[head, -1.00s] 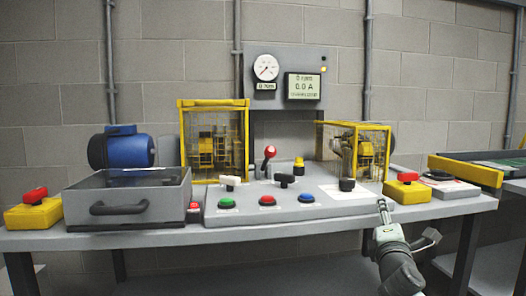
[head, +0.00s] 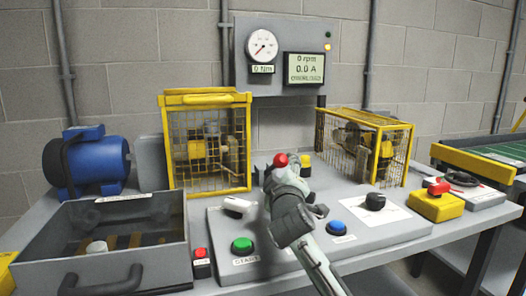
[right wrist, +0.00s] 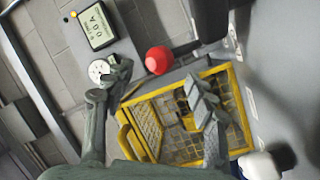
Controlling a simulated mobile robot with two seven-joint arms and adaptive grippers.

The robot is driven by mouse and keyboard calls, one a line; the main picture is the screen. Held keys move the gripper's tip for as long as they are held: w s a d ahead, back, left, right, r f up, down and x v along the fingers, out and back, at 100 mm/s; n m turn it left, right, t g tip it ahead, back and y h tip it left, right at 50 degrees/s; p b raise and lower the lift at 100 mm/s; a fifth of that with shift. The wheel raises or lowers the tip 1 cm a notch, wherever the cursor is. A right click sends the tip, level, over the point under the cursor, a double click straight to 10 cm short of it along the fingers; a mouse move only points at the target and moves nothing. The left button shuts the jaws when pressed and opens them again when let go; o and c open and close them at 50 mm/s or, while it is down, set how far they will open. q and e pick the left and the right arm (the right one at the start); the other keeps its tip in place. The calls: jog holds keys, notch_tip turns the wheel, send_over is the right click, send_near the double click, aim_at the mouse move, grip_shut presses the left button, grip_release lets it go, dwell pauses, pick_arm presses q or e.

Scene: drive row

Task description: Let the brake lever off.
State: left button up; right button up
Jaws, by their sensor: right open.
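The brake lever shows as a red ball knob (head: 280,160) standing at the back of the grey control console (head: 215,226). My right gripper (head: 285,176) is open right at the knob, and its fingers and wrist hide the lever's shaft. In the right wrist view the red knob (right wrist: 158,60) lies in the gap between the two spread fingers of the right gripper (right wrist: 158,88). I cannot tell whether either finger touches it. My left gripper is not in view.
A yellow mesh guard (head: 207,187) stands behind left, another guard (head: 365,148) behind right. Green (head: 242,244) and blue (head: 336,228) buttons and a black knob (head: 375,201) sit near my arm. A grey box (head: 100,280) is at left, a red-topped yellow stop box (head: 436,203) at right.

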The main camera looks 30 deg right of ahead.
aim_at(282, 162)
jog(key=shift+w+r, duration=0.1)
jog(key=shift+w, duration=0.2)
jog(key=x, duration=0.7)
jog(key=shift+s+d, duration=0.15)
jog(key=shift+c, duration=0.4)
jog(key=shift+r, duration=0.1)
grip_shut()
